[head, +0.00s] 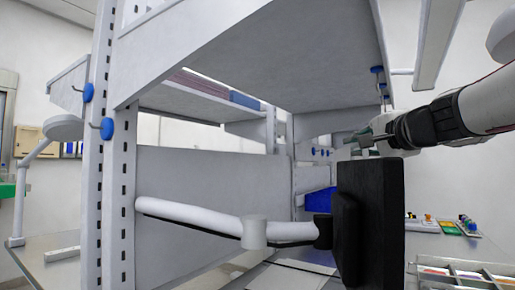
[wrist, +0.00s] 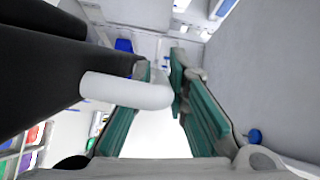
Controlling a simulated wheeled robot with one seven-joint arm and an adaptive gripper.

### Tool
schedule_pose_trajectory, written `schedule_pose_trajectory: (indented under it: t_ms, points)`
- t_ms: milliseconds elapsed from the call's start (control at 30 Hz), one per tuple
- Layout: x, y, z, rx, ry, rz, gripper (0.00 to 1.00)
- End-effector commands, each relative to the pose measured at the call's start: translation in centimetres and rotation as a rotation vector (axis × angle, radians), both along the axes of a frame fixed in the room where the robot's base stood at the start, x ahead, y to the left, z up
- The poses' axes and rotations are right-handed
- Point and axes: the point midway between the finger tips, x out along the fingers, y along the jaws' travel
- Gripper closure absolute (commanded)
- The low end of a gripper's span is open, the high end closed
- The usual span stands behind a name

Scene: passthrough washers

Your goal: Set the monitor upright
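The monitor (head: 370,220) is a black slab at the right of centre in the head view. It is seen at an angle, with a dark mount on its left side. A white support arm (head: 190,213) joins it to the shelf post. My gripper (head: 360,140) is just above the monitor's top edge, its greenish fingers partly hidden there. In the wrist view my gripper (wrist: 161,72) has its teal fingers apart. The black monitor (wrist: 60,65) fills the upper left, beside the left finger. A white rounded tube (wrist: 125,90) crosses in front of that finger. Contact cannot be told.
A grey shelf (head: 250,55) hangs overhead, and the perforated post (head: 120,180) stands at left. A blue bin (head: 319,200) is behind the monitor. A divided tray (head: 465,275) lies at lower right. Blue-capped hooks (head: 107,129) stick out from the post.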

Motion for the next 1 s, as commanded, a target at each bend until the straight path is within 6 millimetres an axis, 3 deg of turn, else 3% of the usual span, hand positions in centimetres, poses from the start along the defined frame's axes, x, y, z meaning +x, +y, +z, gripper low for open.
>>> schedule_pose_trajectory:
  t_ms: [267,433,800,1000]
  points:
    - [0.0,0.1,0.1,-0.001,-0.002,0.002,0.82]
    - [-1.1,0.0,0.2,-0.002,-0.002,0.002,0.82]
    - [-8.2,-1.0,0.7,-0.002,-0.003,0.002,0.82]
    - [-10.9,-1.5,0.9,-0.001,-0.002,0.0,0.82]
